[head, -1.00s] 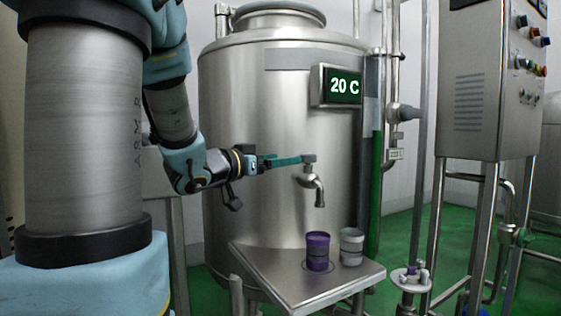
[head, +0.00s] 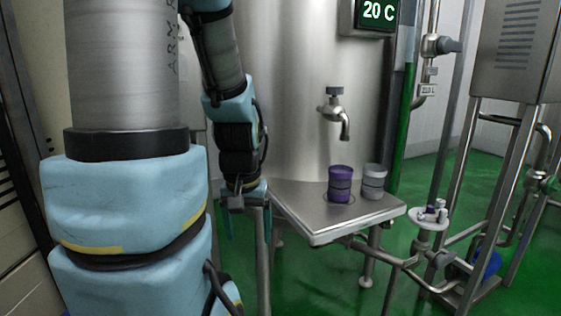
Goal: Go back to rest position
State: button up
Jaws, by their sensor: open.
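My gripper (head: 248,222) hangs pointing down at the left end of the steel shelf, below the shelf's top level. Its teal fingers are apart and hold nothing that I can see. My arm is folded down close beside my column. The tap (head: 336,112) on the steel tank (head: 290,100) is well away to the right of my gripper, with nothing touching its dark handle (head: 334,91). A purple cup (head: 340,184) stands upright on the shelf below the tap. A grey cup (head: 374,181) stands upright just right of it.
The steel shelf (head: 315,228) juts out in front of the tank, its left edge near my gripper. A small round stand (head: 428,222) with purple and white pieces is at right. A steel frame with pipes (head: 480,200) stands further right. Green floor (head: 340,290) is open in front.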

notch_tip(320, 180, up, 14)
jog(key=p, duration=1.4)
